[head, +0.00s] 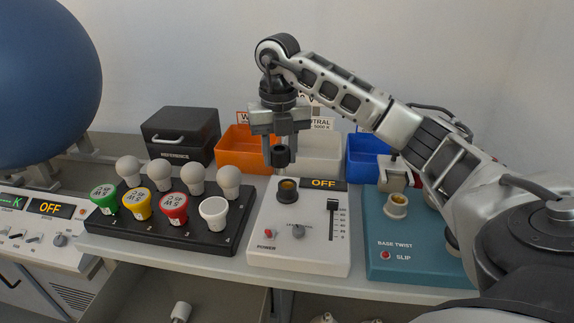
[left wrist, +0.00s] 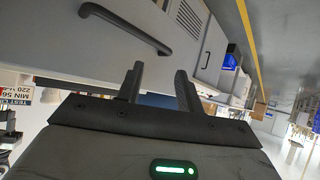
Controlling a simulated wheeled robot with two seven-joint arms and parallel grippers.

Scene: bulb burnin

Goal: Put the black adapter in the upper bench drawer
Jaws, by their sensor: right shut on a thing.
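My right gripper (head: 280,150) is shut on the black adapter (head: 281,156), a small dark ring. It holds the adapter in the air above the back of the white tester box, in front of the bins. My left gripper (left wrist: 158,88) is open and empty in the left wrist view. It is outside the head view. A grey bench front with a black bar handle (left wrist: 125,28) lies beyond its fingers. I cannot tell whether this handle belongs to the upper drawer. No open drawer can be made out for certain.
A black rack (head: 160,229) of bulbs stands left of the white tester (head: 300,258). A teal base-twist unit (head: 415,262) stands right. Orange (head: 240,158) and blue (head: 364,165) bins and a black case (head: 181,135) stand behind. A large blue sphere (head: 45,80) fills the upper left.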

